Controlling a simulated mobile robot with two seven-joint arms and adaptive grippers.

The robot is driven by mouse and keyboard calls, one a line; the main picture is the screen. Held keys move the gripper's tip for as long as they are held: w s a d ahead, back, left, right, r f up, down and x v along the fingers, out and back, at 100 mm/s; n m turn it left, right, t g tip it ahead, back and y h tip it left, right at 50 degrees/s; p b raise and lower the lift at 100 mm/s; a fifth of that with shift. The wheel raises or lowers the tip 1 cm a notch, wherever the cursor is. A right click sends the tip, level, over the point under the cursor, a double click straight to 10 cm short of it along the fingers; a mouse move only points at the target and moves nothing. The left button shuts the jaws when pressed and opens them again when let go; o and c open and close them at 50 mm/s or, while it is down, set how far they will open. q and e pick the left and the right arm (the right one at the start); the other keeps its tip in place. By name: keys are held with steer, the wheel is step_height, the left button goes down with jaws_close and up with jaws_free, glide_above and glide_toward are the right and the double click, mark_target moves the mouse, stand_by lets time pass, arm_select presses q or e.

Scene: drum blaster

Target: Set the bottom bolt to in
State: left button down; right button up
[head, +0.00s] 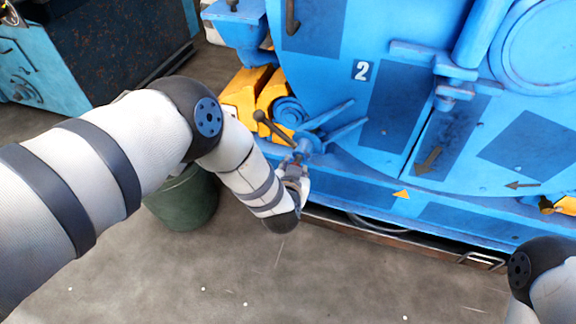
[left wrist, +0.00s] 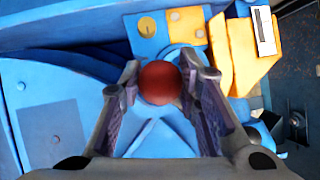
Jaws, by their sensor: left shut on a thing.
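My left gripper (head: 297,165) is at the lower left edge of the blue drum machine (head: 345,180), low beside its yellow blocks. In the left wrist view a round red knob (left wrist: 160,82) sits between the two fingers, and the gripper is shut on it. I take the knob to be the handle of the bottom bolt; its shaft is hidden behind the knob and fingers. Whether the bolt is in or out cannot be told. A dark lever with a ball end (head: 260,116) stands just above the gripper. My right gripper is out of view.
Yellow blocks (head: 240,92) stick out at the machine's left side. Blue prongs (head: 345,130) project just right of the gripper. A dark green bin (head: 185,203) stands below my left arm. Grey floor (head: 250,285) in front is open.

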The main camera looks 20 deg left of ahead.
arm_select(q)
steer(key=shift+d+r+p, duration=0.35)
steer(key=shift+d+r, duration=0.5)
steer(key=shift+d, duration=0.05)
steer(key=shift+w+r, duration=0.1)
steer(key=c, duration=1.2)
jaws_free()
steer(key=shift+d, duration=0.15)
steer(key=shift+s, duration=0.3)
steer(key=v, duration=1.1)
steer(key=shift+s+r, duration=0.1)
steer(key=shift+s, duration=0.05)
